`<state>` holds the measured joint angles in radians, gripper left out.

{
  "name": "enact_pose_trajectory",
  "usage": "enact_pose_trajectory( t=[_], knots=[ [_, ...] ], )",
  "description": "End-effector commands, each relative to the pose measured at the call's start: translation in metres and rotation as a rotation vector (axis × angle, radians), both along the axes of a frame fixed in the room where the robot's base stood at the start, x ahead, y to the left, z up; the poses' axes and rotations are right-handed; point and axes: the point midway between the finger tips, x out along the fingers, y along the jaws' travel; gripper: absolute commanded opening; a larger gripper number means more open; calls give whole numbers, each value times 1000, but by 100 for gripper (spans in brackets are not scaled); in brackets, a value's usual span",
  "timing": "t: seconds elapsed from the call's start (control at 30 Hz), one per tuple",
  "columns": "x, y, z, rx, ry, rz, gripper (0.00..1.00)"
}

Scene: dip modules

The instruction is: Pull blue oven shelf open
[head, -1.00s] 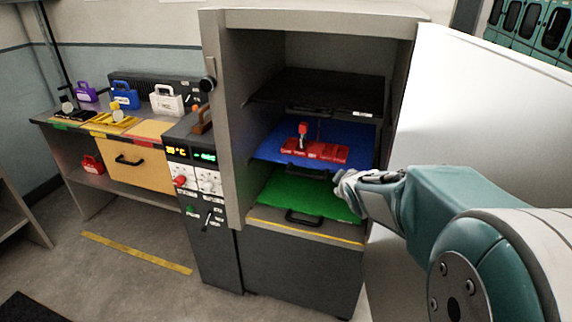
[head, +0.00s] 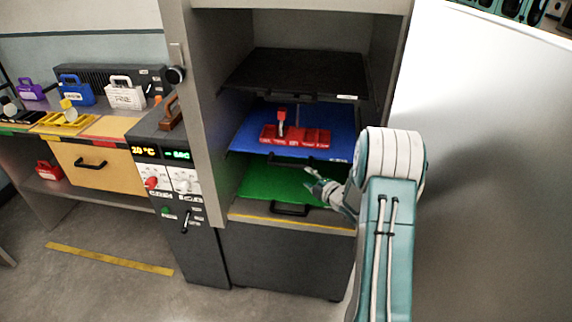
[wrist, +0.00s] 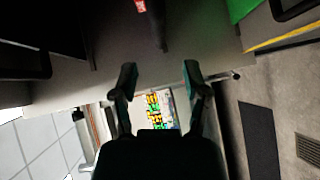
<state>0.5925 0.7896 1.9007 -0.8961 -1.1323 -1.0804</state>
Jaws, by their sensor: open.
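The blue oven shelf (head: 343,142) is the middle shelf inside the open oven, with a black handle (head: 291,162) at its front edge. A red tray (head: 296,136) with a red-topped upright piece sits on it. My gripper (head: 314,180) is open and empty, just below and right of that handle and in front of the green shelf (head: 262,181); no contact with the handle is visible. In the wrist view my gripper's two fingers (wrist: 160,75) are spread apart with nothing between them. The blue shelf cannot be made out there.
A dark shelf (head: 300,72) is above the blue one. The green shelf below has its own black handle (head: 289,209). The open white oven door (head: 480,170) stands to the right of my arm. A control panel (head: 178,175) and workbench are at left.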

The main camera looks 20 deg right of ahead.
Motion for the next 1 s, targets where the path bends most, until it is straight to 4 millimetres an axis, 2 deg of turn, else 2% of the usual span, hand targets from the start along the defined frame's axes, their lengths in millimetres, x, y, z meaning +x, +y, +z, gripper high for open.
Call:
enact_pose_trajectory(
  t=[0.3,0.5,0.7,0.93,0.97,1.0],
  knots=[
    [56,16,-7,-4,1,3,59],
    [85,21,-12,-1,2,1,59],
    [97,23,-13,0,2,0,59],
    [97,23,-13,-1,2,-1,59],
    [97,23,-13,-1,2,-1,46],
    [97,23,-13,-1,2,-1,28]
  ],
)
